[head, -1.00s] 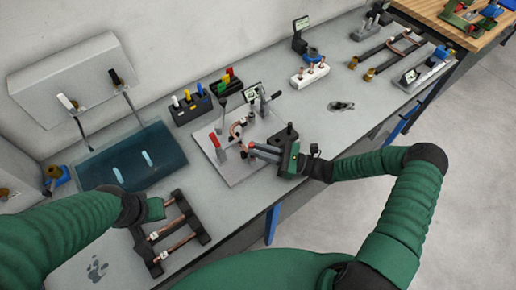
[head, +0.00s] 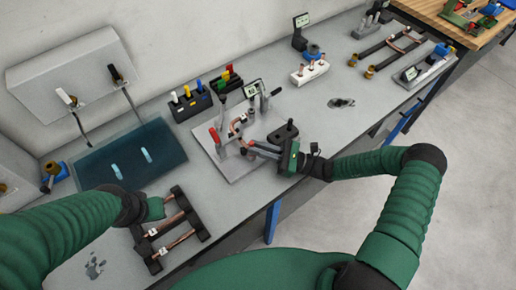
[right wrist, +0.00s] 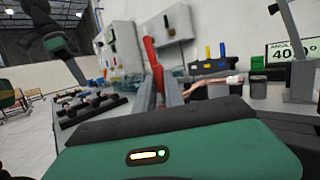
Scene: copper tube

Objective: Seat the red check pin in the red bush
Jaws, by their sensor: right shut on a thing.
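My right gripper (head: 248,149) is shut at the right side of the grey fixture plate (head: 236,174), its fingers pointing left toward the bent copper tube (head: 238,124). A small red spot (head: 251,143) shows at its fingertips and looks like the red check pin; its shape is too small to tell. In the right wrist view, a tall red piece (right wrist: 152,62) stands in line with the fingers; I cannot tell whether it is the pin or the fixture's red handle (head: 214,136). I cannot make out the red bush. My left gripper (head: 155,208) is beside the tube rack; its jaws are unclear.
A black holder (head: 190,106) with coloured pins and another (head: 226,78) stand behind the fixture. A small display (head: 251,88) and clamp levers rise close by. A white block (head: 309,73) with copper pieces is at the right. The tube rack (head: 203,233) lies at the front left.

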